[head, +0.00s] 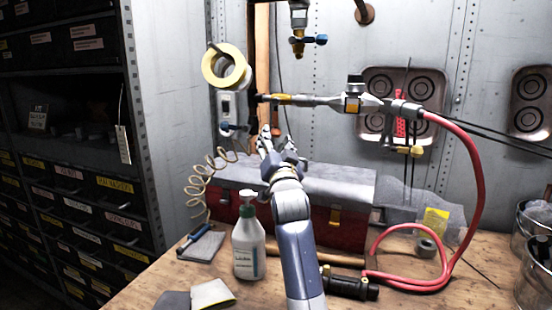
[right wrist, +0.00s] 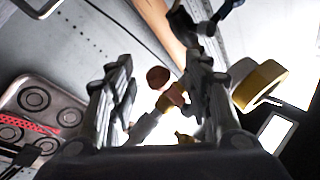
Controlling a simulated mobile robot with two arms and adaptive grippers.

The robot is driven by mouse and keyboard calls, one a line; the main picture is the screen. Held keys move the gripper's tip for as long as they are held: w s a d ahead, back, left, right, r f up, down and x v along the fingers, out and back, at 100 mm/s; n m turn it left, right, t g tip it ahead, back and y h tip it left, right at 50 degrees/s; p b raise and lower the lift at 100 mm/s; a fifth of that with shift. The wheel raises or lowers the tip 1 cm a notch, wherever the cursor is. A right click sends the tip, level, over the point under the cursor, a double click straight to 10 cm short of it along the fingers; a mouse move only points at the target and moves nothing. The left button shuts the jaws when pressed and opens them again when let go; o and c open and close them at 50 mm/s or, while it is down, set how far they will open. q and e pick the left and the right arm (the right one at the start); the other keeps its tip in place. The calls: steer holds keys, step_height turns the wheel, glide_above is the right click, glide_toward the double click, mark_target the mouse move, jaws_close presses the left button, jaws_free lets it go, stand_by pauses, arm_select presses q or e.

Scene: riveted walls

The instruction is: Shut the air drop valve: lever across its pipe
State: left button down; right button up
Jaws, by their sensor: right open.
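A vertical metal pipe with a brass fitting (head: 298,18) comes down at the top middle of the head view. A small blue handle (head: 316,40) sticks out to its right near the lower end. A second small blue handle (head: 228,126) is lower left, by a pale wall box. I cannot tell for certain which belongs to the air drop valve. My right gripper (head: 270,134) is open and empty below the pipe, in front of the wall. Its two fingers (right wrist: 160,100) stand apart in the right wrist view, with brown and brass parts showing between them. My left gripper is out of view.
A horizontal metal fitting (head: 330,101) joins a red hose (head: 472,160) close above the right gripper. A yellow tape roll (head: 226,67) hangs left. A red toolbox (head: 340,222) and a white bottle (head: 248,245) stand on the wooden bench (head: 445,290). Drawers fill the left side.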

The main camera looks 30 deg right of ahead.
steer(key=v, duration=1.1)
steer(key=shift+a, duration=0.2)
steer(key=shift+w, duration=0.15)
